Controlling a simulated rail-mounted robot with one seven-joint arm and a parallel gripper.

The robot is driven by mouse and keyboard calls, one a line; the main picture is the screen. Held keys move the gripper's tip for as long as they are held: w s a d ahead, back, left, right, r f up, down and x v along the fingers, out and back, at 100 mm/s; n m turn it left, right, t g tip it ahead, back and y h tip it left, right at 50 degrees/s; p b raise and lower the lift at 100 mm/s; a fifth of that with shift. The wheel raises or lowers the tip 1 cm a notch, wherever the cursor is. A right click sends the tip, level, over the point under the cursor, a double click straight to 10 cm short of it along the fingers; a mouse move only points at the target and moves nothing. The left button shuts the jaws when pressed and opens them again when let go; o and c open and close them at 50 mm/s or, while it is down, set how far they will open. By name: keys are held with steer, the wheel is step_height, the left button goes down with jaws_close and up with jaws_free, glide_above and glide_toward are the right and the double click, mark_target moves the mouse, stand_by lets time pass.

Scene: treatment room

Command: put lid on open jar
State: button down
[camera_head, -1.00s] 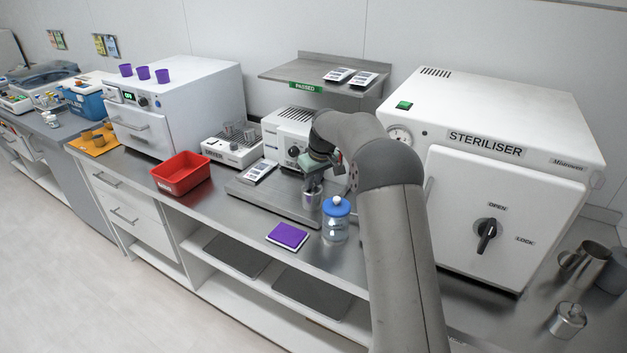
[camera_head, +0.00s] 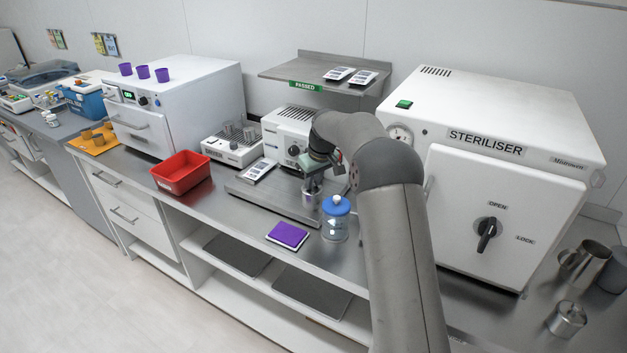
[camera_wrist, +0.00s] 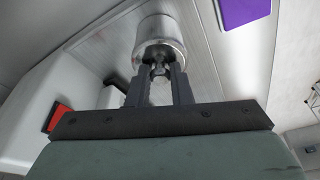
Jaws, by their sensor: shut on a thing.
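My gripper (camera_head: 313,180) is over the steel platform at the middle of the counter, pointing down. In the wrist view its two fingers (camera_wrist: 158,88) are shut on the small knob of a round metal lid (camera_wrist: 160,52). A steel jar (camera_head: 311,199) stands upright right below the gripper, and its shiny wall (camera_wrist: 158,25) shows beyond the lid. The lid is in line with the jar's mouth; I cannot tell whether it is fully seated or slightly above the rim.
A glass jar with a blue lid (camera_head: 335,220) stands close to the right of the steel jar. A purple pad (camera_head: 288,235) lies in front, and a red bin (camera_head: 181,173) is at the left. The steriliser (camera_head: 500,190) is at the right. A lidded steel pot (camera_head: 567,320) stands at the far right.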

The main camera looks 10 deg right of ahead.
stand_by(0.3)
steer(key=c, duration=0.7)
jaws_free()
steer(key=shift+c, duration=0.2)
steer(key=shift+r, duration=0.1)
steer(key=shift+r+p, duration=2.4)
steer(key=shift+r, duration=1)
jaws_close()
steer(key=shift+f, duration=0.25)
